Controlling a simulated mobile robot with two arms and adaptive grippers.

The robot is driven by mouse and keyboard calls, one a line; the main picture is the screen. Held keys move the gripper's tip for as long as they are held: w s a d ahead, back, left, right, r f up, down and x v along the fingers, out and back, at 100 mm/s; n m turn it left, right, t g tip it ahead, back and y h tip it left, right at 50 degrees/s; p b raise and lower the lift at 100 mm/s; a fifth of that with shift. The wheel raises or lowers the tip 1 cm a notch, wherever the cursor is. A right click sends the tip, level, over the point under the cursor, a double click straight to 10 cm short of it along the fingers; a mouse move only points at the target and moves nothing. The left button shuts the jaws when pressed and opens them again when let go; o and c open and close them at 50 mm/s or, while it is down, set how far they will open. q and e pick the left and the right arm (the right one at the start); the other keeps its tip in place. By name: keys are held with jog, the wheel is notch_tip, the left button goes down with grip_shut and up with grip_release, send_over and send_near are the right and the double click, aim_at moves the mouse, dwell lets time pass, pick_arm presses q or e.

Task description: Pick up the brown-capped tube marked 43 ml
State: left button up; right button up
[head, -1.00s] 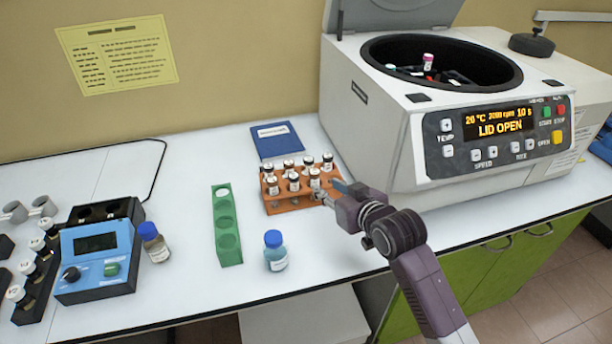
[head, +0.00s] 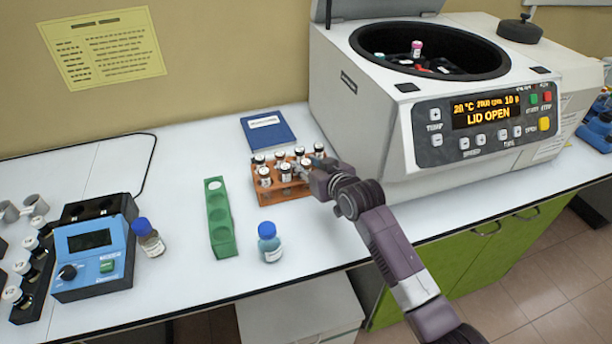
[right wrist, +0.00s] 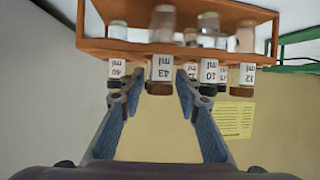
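The tube marked 43 ml (right wrist: 161,67) has a brown cap and stands in an orange-brown rack (right wrist: 180,48), which appears upside down in the right wrist view. My right gripper (right wrist: 156,88) is open, its fingertips on either side of the tube's capped end, with visible gaps. Tubes marked 40 ml (right wrist: 117,69), 10 ml (right wrist: 209,70) and 12 ml (right wrist: 247,73) stand beside it. In the head view my right gripper (head: 315,172) is at the right end of the rack (head: 290,192) and hides part of it; labels there are too small to read. My left gripper is out of view.
The centrifuge (head: 375,130), lid open, stands just right of the rack. A blue book (head: 268,130) lies behind the rack.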

jog(key=shift+w+a, duration=0.1)
jog(key=shift+w, duration=0.05)
grip_shut()
jog(key=shift+r, duration=0.1)
